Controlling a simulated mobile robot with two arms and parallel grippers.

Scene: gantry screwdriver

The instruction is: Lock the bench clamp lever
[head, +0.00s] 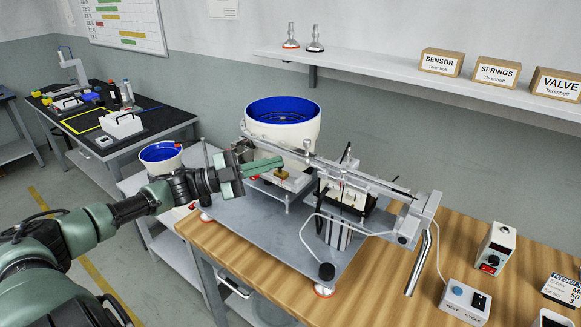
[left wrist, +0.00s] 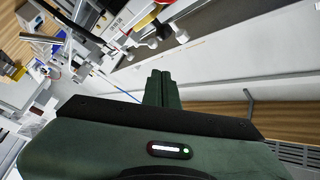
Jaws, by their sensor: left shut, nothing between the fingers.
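The screwdriver gantry stands on a grey base plate (head: 240,225) on the wooden bench (head: 225,255). I cannot tell for sure which part is the bench clamp lever. My left gripper (head: 265,165) is shut and empty, in front of the bowl feeder at the gantry's left end. Its closed fingers (left wrist: 158,88) also show in the left wrist view. My right gripper is not in view.
A white bowl feeder (head: 283,132) with a blue inside stands behind the gantry. A smaller blue-lined bowl (head: 161,153) is at the left. A test cycle box (head: 465,300) and a switch box (head: 495,248) sit at the right. A shelf (head: 400,75) runs along the wall.

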